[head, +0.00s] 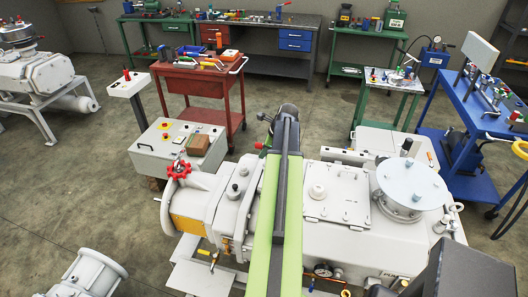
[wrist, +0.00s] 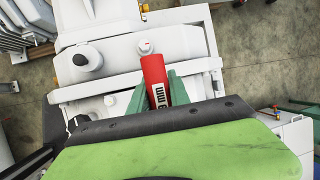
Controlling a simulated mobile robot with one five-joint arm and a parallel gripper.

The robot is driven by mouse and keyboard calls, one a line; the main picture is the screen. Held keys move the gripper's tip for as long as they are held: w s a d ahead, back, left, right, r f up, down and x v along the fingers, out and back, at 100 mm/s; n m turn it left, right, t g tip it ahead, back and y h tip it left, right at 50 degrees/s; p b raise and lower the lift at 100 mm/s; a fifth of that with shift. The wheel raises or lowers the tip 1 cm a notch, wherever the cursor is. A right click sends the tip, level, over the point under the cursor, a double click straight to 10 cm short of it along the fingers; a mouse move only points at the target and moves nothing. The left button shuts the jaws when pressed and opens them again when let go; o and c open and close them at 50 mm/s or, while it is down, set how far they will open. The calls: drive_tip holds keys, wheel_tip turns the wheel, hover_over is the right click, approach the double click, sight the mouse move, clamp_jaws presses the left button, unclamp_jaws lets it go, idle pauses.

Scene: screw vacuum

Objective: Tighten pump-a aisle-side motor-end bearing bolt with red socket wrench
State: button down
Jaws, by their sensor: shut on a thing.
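The red socket wrench (wrist: 156,80) is between the green fingers of my gripper (wrist: 160,92) in the wrist view, with "mm" lettering on its white label. My gripper is shut on it. A small pale round bolt head or cap (wrist: 145,47) sits on the white pump housing just beyond the wrench's far end. The two look close; I cannot tell whether they touch. In the head view, the pale grey pump (head: 335,240) lies under my green arm. The arm hides part of it, and the wrench and fingertips cannot be made out there.
A red handwheel (head: 179,169) sticks up at the pump's left end. A round flange (head: 410,185) stands on its right. A control box (head: 178,146), a red cart (head: 200,82) and a blue cart (head: 480,125) stand around it.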

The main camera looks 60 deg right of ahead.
drive_tip(key=shift+f+b, duration=0.6)
drive_tip(key=shift+f, duration=0.05)
drive_tip(key=m+h, duration=0.1)
drive_tip(key=m, duration=0.1)
drive_tip(key=m+h, duration=0.1)
drive_tip(key=m, duration=0.2)
drive_tip(key=shift+s+d+g, duration=0.1)
drive_tip(key=shift+d+g, duration=0.05)
drive_tip(key=shift+g, duration=0.15)
drive_tip(key=m, duration=0.2)
drive_tip(key=m+g+h, duration=0.1)
drive_tip(key=m, duration=0.1)
drive_tip(key=m+h, duration=0.1)
drive_tip(key=shift+s+d+m+g, duration=0.25)
drive_tip(key=shift+m+g, duration=0.05)
drive_tip(key=shift+m, duration=0.1)
drive_tip(key=shift+n, duration=0.7)
drive_tip(key=shift+r, duration=0.1)
drive_tip(key=shift+r+p, duration=0.25)
drive_tip(key=shift+p, duration=0.15)
drive_tip(key=shift+r+p, duration=2.1)
drive_tip(key=shift+r, duration=0.05)
